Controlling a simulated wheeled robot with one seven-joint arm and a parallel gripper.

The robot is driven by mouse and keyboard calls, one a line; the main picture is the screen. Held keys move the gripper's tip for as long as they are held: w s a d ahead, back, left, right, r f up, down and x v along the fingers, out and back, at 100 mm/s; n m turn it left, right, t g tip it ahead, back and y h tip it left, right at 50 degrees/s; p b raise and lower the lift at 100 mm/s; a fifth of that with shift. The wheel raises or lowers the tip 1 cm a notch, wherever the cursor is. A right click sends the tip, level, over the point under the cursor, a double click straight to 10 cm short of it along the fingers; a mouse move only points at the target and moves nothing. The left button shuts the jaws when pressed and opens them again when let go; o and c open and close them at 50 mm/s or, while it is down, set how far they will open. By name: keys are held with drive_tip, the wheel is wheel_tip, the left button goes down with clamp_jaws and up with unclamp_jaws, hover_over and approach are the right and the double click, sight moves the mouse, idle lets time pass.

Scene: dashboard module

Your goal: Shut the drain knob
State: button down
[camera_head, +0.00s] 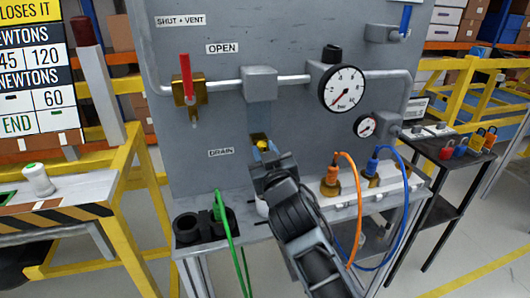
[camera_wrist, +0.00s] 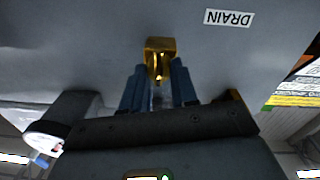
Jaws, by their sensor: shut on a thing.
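The drain knob (camera_wrist: 160,58) is a small brass-coloured fitting on the grey panel. In the head view only a yellow bit of it (camera_head: 262,143) shows beyond my gripper, right of the DRAIN label (camera_head: 221,152). My gripper (camera_wrist: 157,82) reaches up to it, with one blue finger on each side. The fingers are shut on the knob's near part. The exact contact is partly hidden between the fingers. The DRAIN label also shows upside down in the wrist view (camera_wrist: 228,18).
The grey panel (camera_head: 225,95) carries a red-handled valve (camera_head: 186,80), a large gauge (camera_head: 342,88) and a small gauge (camera_head: 365,126). Orange (camera_head: 355,190) and blue (camera_head: 405,215) hoses hang right of my arm. A green hose (camera_head: 226,235) hangs to its left.

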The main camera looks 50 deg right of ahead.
drive_tip(key=shift+n, duration=0.4)
drive_tip(key=c, duration=0.9)
unclamp_jaws()
drive_tip(key=shift+o, duration=0.2)
drive_tip(key=shift+s, duration=0.1)
drive_tip(key=b+v, duration=0.1)
drive_tip(key=v, duration=0.6)
drive_tip(key=shift+s+a, duration=0.25)
